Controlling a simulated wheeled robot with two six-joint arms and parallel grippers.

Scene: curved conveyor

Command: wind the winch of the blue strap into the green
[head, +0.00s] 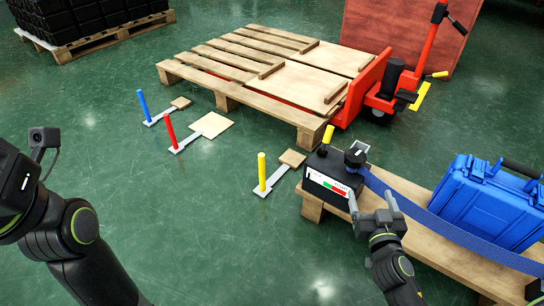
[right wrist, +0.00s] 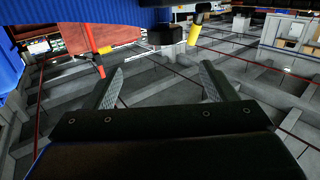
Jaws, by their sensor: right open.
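The winch is a black box (head: 322,172) at the near-left end of a wooden board (head: 425,215). Its front gauge (head: 328,183) has white, red and green parts; the pointer is too small to read. The blue strap (head: 440,222) runs from the winch to the lower right. My right gripper (head: 375,202) is open and empty, just in front of the winch's right side. Its spread fingers also show in the right wrist view (right wrist: 163,85). My left arm is at the left edge, fingers out of frame.
A blue case (head: 490,200) stands on the board behind the strap. Blue (head: 143,107), red (head: 170,130) and yellow (head: 262,170) posts stand on the floor left of the winch. A pallet (head: 250,75) on a red pallet jack (head: 362,88) is behind. Open green floor lies between my arms.

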